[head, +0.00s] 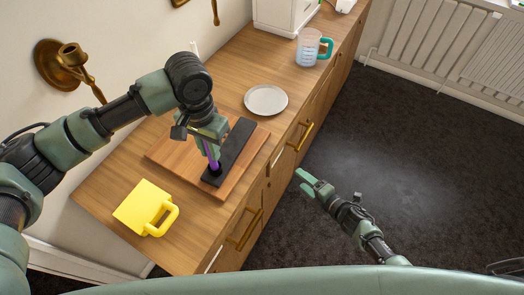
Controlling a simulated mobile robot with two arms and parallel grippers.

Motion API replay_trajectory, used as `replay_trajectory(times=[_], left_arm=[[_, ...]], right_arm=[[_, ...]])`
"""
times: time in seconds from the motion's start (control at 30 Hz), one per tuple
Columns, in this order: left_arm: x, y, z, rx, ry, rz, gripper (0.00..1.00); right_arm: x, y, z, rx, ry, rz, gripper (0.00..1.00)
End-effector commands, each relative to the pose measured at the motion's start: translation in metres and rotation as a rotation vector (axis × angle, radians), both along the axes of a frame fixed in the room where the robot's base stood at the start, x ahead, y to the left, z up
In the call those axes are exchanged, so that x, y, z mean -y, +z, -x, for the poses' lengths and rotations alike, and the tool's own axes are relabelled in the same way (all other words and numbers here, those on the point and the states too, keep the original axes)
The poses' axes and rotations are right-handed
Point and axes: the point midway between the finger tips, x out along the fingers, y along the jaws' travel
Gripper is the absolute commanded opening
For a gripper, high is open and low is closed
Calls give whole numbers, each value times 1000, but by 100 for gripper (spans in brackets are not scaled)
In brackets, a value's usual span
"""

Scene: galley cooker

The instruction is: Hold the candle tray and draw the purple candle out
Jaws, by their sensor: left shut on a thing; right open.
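The purple candle (213,157) stands upright at the near end of the black candle tray (239,141). Its lower end meets a dark holder on the tray; I cannot tell how deep it sits. My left gripper (211,147) points down from above and is shut on the candle, hiding its upper part. The tray lies on a wooden board (246,176). My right gripper (308,185) is open and empty, out beyond the counter's front edge, apart from the tray.
A yellow mug-like block with a handle (143,204) lies at the counter's near end. A white plate (266,100) and a measuring jug (307,48) stand farther back. A brass wall fixture (62,66) is at the left. Drawer handles (300,137) jut from the counter front.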

Motion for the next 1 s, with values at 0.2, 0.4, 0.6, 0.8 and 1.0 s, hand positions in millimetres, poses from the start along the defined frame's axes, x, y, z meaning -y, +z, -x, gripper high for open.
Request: replay_trajectory(times=[0.2, 0.4, 0.6, 0.8, 1.0], left_arm=[[0, 0, 0, 1, 0, 0, 0], [0, 0, 0, 1, 0, 0, 0], [0, 0, 0, 1, 0, 0, 0], [0, 0, 0, 1, 0, 0, 0], [0, 0, 0, 1, 0, 0, 0]], right_arm=[[-57, 117, -34, 561, 563, 413, 61], [-111, 191, -12, 1060, 1080, 715, 61], [-143, 230, 15, 1263, 1347, 732, 61], [-156, 235, 25, 1313, 1425, 736, 61], [-186, 223, 26, 1311, 1422, 731, 61]])
